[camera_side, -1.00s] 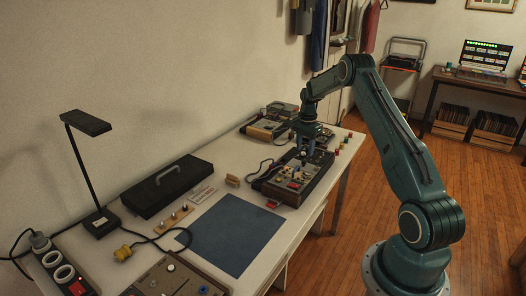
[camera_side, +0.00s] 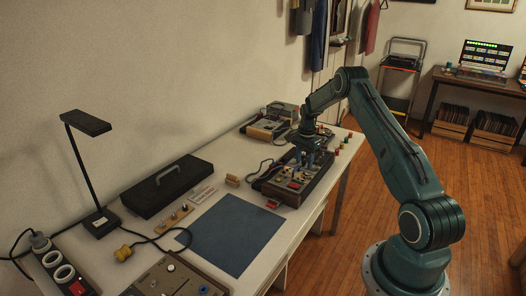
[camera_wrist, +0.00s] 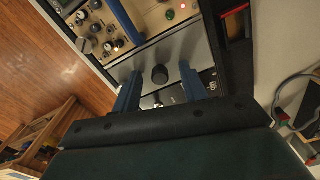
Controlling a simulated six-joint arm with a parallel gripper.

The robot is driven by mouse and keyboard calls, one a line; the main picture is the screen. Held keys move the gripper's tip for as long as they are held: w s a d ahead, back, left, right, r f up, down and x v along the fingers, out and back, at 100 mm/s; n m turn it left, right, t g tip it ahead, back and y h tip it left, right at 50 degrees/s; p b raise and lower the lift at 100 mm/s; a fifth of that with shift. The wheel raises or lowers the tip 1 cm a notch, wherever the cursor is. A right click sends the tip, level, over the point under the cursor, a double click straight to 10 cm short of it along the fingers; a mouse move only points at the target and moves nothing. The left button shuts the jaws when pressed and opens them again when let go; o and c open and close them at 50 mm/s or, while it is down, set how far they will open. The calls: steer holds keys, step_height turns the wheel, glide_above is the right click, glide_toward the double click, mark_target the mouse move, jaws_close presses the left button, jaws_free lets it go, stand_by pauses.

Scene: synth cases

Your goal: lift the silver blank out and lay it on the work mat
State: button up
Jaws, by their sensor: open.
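A silver panel (camera_wrist: 146,62), which looks like the silver blank, lies in the case in the wrist view. A dark round knob (camera_wrist: 160,74) stands on it. My gripper (camera_wrist: 158,78) is open, with one blue finger on each side of the knob and gaps between. I cannot tell how high the fingertips are above the panel. In the side view my gripper (camera_side: 304,160) is low over the dark synth case (camera_side: 288,196) and hides the blank. The blue-grey work mat (camera_side: 230,237) lies flat and bare on the table, left of and nearer than the case.
Knobs and a cream panel (camera_wrist: 100,25) sit beside the silver panel. A black handled box (camera_side: 165,187), a desk lamp (camera_side: 86,122) and a yellow plug (camera_side: 122,254) stand left of the mat. Another case (camera_side: 265,130) is behind; a grey module panel (camera_side: 175,280) is in front.

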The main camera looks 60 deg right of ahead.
mark_target(304, 160)
stand_by(0.4)
jaws_close()
steer(key=shift+r, duration=0.15)
step_height(304, 160, up, 20)
stand_by(0.8)
steer(key=shift+r, duration=0.25)
stand_by(0.6)
steer(key=shift+r, duration=1.05)
steer(key=shift+r, duration=0.3)
